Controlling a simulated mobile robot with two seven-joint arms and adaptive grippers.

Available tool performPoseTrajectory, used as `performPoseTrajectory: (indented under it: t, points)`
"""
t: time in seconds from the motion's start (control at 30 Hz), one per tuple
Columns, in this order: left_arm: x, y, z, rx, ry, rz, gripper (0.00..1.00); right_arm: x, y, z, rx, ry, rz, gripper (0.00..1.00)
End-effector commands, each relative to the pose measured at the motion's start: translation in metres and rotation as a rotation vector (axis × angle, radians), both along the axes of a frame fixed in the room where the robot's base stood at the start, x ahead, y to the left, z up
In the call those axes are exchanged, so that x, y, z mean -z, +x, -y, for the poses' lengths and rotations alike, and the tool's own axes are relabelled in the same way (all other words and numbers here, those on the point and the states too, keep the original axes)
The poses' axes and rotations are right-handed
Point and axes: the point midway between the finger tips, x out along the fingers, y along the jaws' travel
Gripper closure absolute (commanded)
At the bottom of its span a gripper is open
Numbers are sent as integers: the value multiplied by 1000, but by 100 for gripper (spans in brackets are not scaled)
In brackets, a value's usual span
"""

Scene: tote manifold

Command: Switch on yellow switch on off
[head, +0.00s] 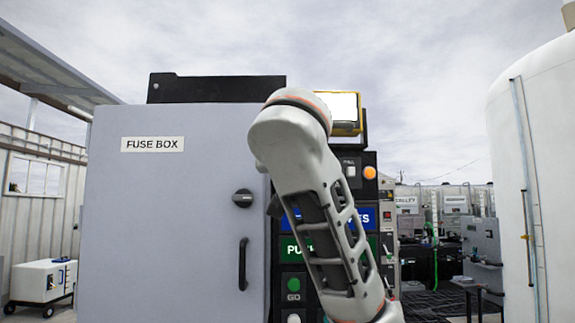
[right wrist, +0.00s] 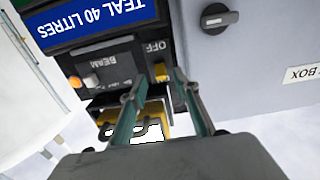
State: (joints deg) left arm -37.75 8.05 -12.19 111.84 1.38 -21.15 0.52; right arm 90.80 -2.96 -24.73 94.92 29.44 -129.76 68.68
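The yellow switch (right wrist: 178,74) shows in the right wrist view on a dark control panel (right wrist: 110,60), beside the label OFF. The picture there is upside down. My right gripper (right wrist: 163,82) is open, its two fingers pointing at the panel with a gap between them. In the head view my right arm crosses the panel and hides the switch and most of the gripper. My left gripper is not in view.
A grey fuse box (head: 180,210) with a black knob (head: 242,198) and handle (head: 243,263) stands left of the panel. A yellow-framed screen (head: 358,127) sits above it. An orange lamp (head: 370,172) and green button (head: 293,284) are on the panel. A white tank (head: 545,190) stands right.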

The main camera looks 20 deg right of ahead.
Motion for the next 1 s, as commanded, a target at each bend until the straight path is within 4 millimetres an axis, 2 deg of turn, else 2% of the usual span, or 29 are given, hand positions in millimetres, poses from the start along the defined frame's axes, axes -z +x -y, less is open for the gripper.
performPoseTrajectory:
  t: [0.1, 0.23, 0.6, 0.7, 0.73, 1.0]
  points:
    - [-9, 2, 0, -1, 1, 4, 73, -2, 17, 6, 4, -2, -3, 69]
    - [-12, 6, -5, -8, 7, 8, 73, -1, 28, 9, 2, -1, -1, 69]
    - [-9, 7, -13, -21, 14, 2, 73, 1, 34, 10, -1, 1, -2, 69]
    - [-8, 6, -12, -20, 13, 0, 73, 1, 34, 10, -1, 1, -2, 95]
    - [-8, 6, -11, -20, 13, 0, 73, 1, 34, 10, -1, 1, -2, 100]
    - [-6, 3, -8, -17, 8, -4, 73, -1, 33, 9, -2, 5, -2, 100]
